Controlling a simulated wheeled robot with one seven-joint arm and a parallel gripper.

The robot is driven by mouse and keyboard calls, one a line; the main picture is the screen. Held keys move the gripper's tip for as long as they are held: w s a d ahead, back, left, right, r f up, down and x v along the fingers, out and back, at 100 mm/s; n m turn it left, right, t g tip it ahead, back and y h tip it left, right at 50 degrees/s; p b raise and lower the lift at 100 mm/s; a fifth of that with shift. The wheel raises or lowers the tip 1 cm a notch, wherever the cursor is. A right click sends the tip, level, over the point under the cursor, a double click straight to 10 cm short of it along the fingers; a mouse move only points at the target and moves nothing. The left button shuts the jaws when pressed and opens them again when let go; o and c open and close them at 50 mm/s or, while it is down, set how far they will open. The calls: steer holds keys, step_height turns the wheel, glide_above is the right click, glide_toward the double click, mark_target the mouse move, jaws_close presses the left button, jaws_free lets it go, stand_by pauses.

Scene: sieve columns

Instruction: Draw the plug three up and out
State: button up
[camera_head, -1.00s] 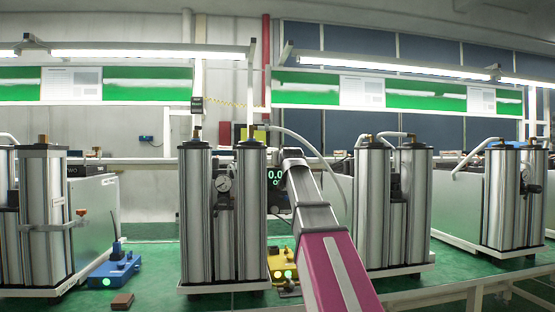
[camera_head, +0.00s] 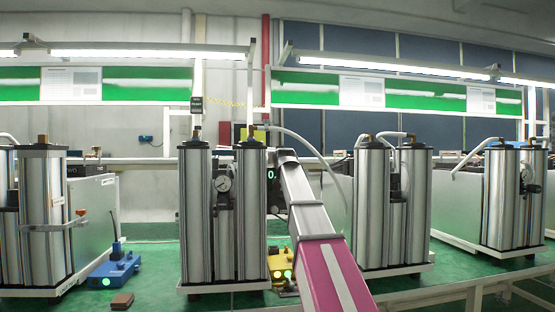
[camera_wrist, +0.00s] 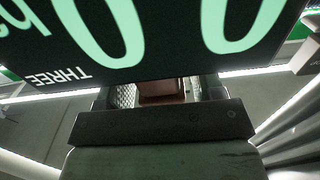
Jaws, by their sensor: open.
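My gripper (camera_wrist: 166,92) is open in the wrist view, its two fingers short and apart under a dark display. A reddish-brown piece (camera_wrist: 161,86) shows between the fingers; I cannot tell whether it is plug three or whether the fingers touch it. The display (camera_wrist: 180,40) fills the top of the wrist view, with green digits and the word THREE upside down. In the head view a sliver of a display (camera_head: 271,175) shows beside my arm, right of the middle twin column (camera_head: 195,225). The fingers are hidden there.
More twin metal columns stand at left (camera_head: 45,215), right (camera_head: 375,215) and far right (camera_head: 505,200). A blue device (camera_head: 115,268) and a brown block (camera_head: 122,301) lie on the green bench. A yellow device (camera_head: 280,265) sits close beside my arm.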

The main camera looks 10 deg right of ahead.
steer(key=c, duration=1.1)
steer(key=shift+r, duration=1.8)
steer(key=o, duration=1.1)
steer(key=shift+s, duration=0.1)
steer(key=s, duration=1)
steer(key=shift+s, duration=0.3)
